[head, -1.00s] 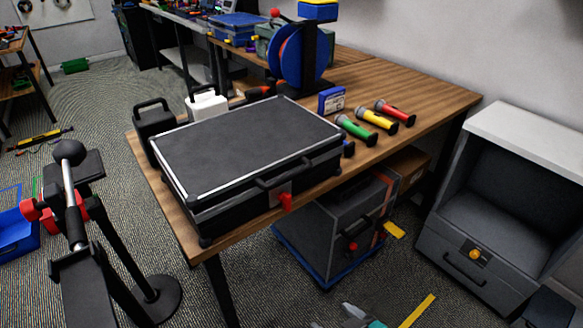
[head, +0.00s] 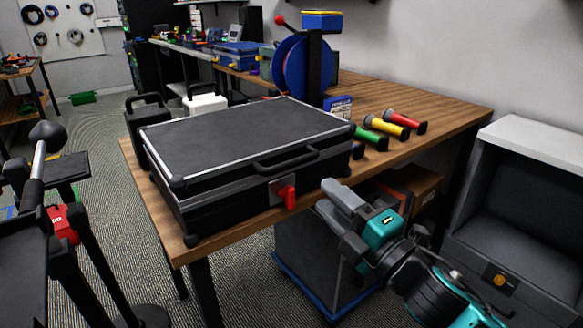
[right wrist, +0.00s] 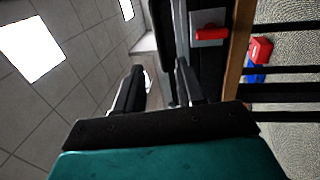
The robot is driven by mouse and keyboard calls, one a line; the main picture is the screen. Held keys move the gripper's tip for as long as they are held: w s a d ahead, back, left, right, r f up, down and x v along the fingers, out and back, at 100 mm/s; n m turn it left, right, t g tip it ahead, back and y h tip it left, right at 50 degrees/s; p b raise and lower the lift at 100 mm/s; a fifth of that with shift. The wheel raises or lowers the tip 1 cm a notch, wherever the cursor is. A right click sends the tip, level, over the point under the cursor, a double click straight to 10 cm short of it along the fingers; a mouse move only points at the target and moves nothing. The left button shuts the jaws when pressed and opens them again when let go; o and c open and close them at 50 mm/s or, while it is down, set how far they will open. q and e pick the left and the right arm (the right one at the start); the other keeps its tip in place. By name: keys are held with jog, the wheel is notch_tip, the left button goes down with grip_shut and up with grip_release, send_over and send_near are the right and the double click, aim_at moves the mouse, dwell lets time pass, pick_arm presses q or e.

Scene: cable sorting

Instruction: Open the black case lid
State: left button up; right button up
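The black case (head: 240,150) lies flat on the wooden table, its lid shut. A dark handle (head: 286,160) and a red latch (head: 288,197) are on its front side. The latch (right wrist: 210,34) also shows at the top of the right wrist view, beside the case's dark side. My right gripper (head: 328,202), with a teal body, is just off the case's front right corner, in front of the table edge. In the right wrist view its two fingers (right wrist: 157,85) stand apart with nothing clearly held. My left gripper is not in view.
A grey cabinet (head: 520,190) is at the right.

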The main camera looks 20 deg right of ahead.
aim_at(294, 166)
jog(key=x, duration=1.1)
jog(key=shift+w+a, duration=0.1)
jog(key=shift+w, duration=0.15)
grip_shut()
